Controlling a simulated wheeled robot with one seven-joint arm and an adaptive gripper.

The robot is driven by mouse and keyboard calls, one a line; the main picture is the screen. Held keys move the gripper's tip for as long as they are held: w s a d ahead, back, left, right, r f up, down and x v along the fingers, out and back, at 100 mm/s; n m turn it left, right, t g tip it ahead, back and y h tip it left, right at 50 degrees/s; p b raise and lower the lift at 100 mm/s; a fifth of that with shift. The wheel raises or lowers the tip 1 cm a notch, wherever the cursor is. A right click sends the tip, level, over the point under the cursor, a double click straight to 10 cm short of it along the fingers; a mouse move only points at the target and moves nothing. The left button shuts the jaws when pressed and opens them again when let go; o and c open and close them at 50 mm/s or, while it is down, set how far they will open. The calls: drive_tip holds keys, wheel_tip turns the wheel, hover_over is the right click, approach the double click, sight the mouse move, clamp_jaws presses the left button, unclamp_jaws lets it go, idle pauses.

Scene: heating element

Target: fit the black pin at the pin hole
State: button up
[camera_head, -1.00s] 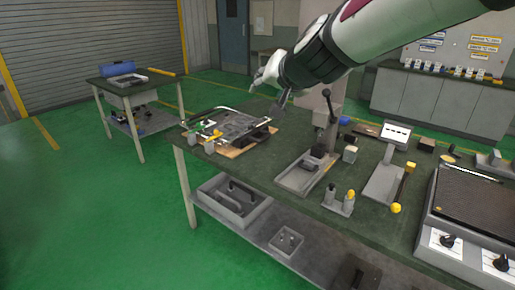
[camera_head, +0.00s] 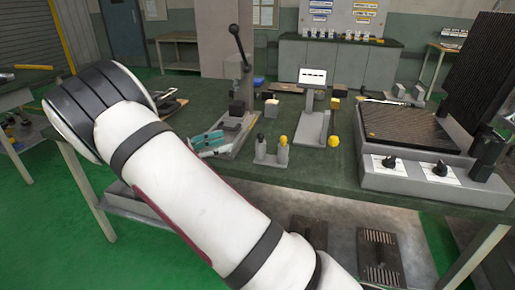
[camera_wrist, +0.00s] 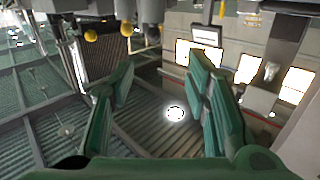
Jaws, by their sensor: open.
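In the head view a small grey stand (camera_head: 270,158) on the bench holds a post with a black top, which looks like the black pin (camera_head: 260,138), and beside it a yellow-topped post (camera_head: 283,141). My gripper (camera_head: 226,143) has teal fingers and is left of the stand, apart from it. In the wrist view my gripper (camera_wrist: 165,100) is open, with nothing between its fingers. Yellow knobs (camera_wrist: 126,30) show near the top of that view. I cannot make out the pin hole.
A lever press (camera_head: 238,85) stands behind my gripper. A sign fixture (camera_head: 312,100) with a yellow knob (camera_head: 334,141) is right of the stand. A heating unit (camera_head: 400,135) with a dark plate and dials fills the bench's right side. Some green benchtop (camera_head: 300,185) in front is clear.

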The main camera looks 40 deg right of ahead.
sight(261, 133)
drive_tip(key=shift+g, duration=0.3)
drive_tip(key=d, duration=0.4)
drive_tip(key=s+d, duration=0.1)
drive_tip(key=d, duration=0.4)
drive_tip(key=s+d+b, duration=0.1)
drive_tip(key=d, duration=0.3)
drive_tip(key=shift+s+d+f, duration=0.1)
drive_tip(key=shift+d+f, duration=0.1)
drive_tip(key=shift+f, duration=0.15)
drive_tip(key=shift+c, duration=0.5)
clamp_jaws()
